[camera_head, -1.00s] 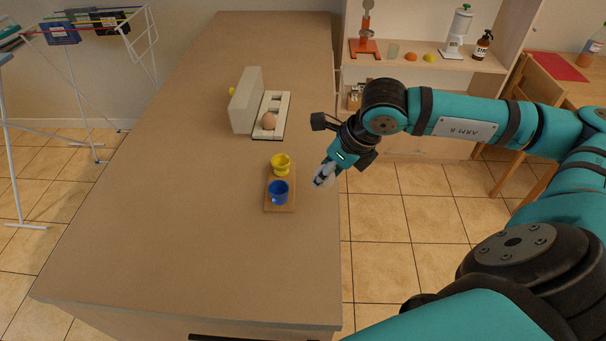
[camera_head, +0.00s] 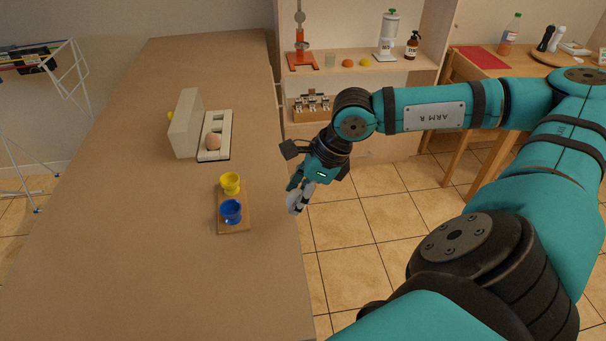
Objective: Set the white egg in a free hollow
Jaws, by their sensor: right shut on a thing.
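My right gripper (camera_head: 298,203) is beside the right edge of the counter, to the right of the two cups. It is shut on a pale, whitish thing, the white egg (camera_head: 294,201), which is mostly covered by the fingers. The pale egg tray (camera_head: 225,127) lies farther back on the counter. A brown egg (camera_head: 213,142) sits in its near part, and dark empty hollows show behind it. The gripper is apart from the tray, nearer to me and to its right. My left gripper is out of view.
A pale upright panel (camera_head: 186,124) stands along the tray's left side, with a yellow thing (camera_head: 171,115) partly hidden behind it. A yellow cup (camera_head: 230,183) and a blue cup (camera_head: 231,211) stand on a small wooden board (camera_head: 234,229). The counter's left (camera_head: 130,230) is clear.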

